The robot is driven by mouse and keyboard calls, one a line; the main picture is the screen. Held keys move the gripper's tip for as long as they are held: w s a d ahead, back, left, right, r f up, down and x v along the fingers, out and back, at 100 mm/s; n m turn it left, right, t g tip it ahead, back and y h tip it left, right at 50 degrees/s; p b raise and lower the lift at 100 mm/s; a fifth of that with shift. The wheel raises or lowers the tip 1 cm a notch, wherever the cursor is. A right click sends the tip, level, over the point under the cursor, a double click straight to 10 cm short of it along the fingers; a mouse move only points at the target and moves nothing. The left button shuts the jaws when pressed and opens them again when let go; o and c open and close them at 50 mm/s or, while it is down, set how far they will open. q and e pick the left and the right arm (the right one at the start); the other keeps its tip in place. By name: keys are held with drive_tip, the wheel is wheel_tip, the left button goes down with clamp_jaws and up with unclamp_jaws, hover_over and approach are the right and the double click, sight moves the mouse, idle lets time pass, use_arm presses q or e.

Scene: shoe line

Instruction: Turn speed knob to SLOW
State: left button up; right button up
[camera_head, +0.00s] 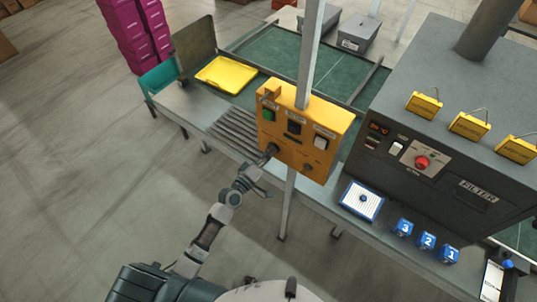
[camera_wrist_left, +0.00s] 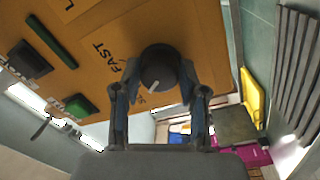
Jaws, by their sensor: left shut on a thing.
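The yellow control box (camera_head: 298,128) is mounted on a post. Its dark round speed knob (camera_head: 272,150) is at the lower left of the face. My left gripper (camera_head: 264,163) reaches it from below and left. In the left wrist view the knob (camera_wrist_left: 158,66) sits between the two fingers, which are shut on its sides. Its white mark points down toward the gripper. The word FAST (camera_wrist_left: 113,55) is printed left of the knob. Another label below it is mostly hidden by a finger. My right gripper is not in view.
A dark machine (camera_head: 445,130) with a red button stands to the right. A yellow tray (camera_head: 226,75) lies behind left.

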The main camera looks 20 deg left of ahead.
use_arm(q)
drive_tip(key=shift+w+a+r, duration=0.1)
drive_tip(key=shift+a+r, duration=0.05)
drive_tip(key=shift+r, duration=0.15)
drive_tip(key=o, duration=1.1)
drive_tip(key=shift+c, duration=0.2)
drive_tip(key=shift+o, duration=0.4)
drive_tip(key=shift+w+f, duration=0.1)
drive_tip(key=shift+f, duration=0.15)
drive_tip(key=v, duration=1.2)
drive_tip(key=shift+f, duration=0.15)
